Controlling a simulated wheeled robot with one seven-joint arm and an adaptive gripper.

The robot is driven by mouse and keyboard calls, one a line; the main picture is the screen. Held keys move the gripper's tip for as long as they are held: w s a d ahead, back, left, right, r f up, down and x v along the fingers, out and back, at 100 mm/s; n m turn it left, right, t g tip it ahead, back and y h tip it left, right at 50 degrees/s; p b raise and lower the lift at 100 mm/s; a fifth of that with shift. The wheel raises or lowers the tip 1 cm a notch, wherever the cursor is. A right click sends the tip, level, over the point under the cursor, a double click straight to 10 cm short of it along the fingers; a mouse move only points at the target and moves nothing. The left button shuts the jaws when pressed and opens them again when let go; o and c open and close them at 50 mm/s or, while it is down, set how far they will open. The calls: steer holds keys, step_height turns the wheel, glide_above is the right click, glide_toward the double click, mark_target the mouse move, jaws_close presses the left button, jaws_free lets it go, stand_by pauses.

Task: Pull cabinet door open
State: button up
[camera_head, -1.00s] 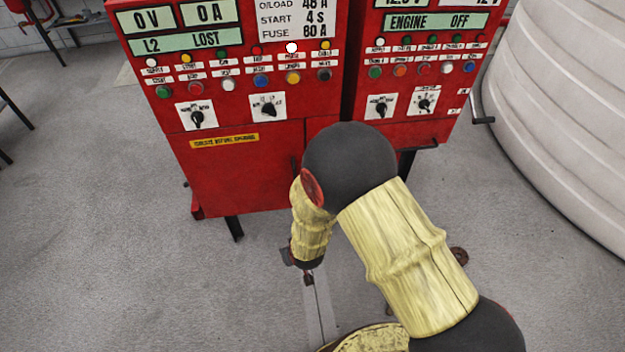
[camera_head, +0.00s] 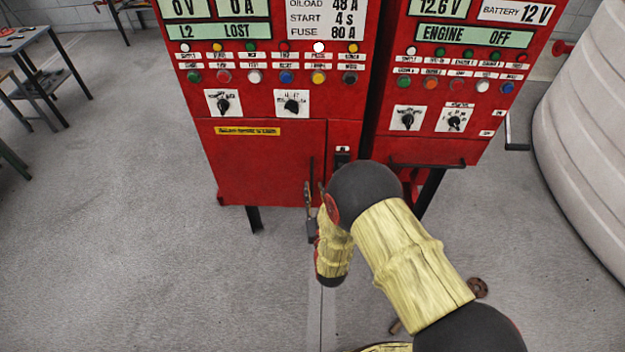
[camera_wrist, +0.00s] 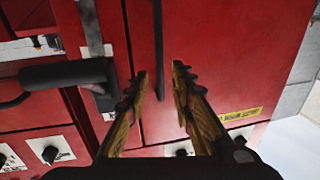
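The red cabinet door (camera_head: 258,170) is the lower left panel with a yellow label, and it looks closed. Its dark vertical handle (camera_head: 312,172) runs near the door's right edge. My gripper (camera_head: 314,189) is at the lower part of this handle, its fingers pointing up toward the cabinet. In the wrist view the door (camera_wrist: 225,60) fills the right side, and the handle (camera_wrist: 158,40) stands between the two open fingertips of my gripper (camera_wrist: 160,74). A gap shows on both sides of the handle. I cannot tell the depth between fingers and handle.
A second red cabinet (camera_head: 440,125) stands at right, with a dark horizontal bar (camera_head: 427,165) at its lower edge. A large white ribbed tank (camera_head: 590,150) is at far right. Work tables (camera_head: 45,75) stand at far left. The grey floor in front is mostly clear.

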mark_target(312, 180)
steer(key=w, duration=0.2)
steer(key=w+b, duration=0.1)
steer(key=w+a, duration=0.1)
steer(key=w, duration=0.1)
steer(key=shift+w, duration=0.3)
steer(key=shift+c, duration=1.4)
jaws_close()
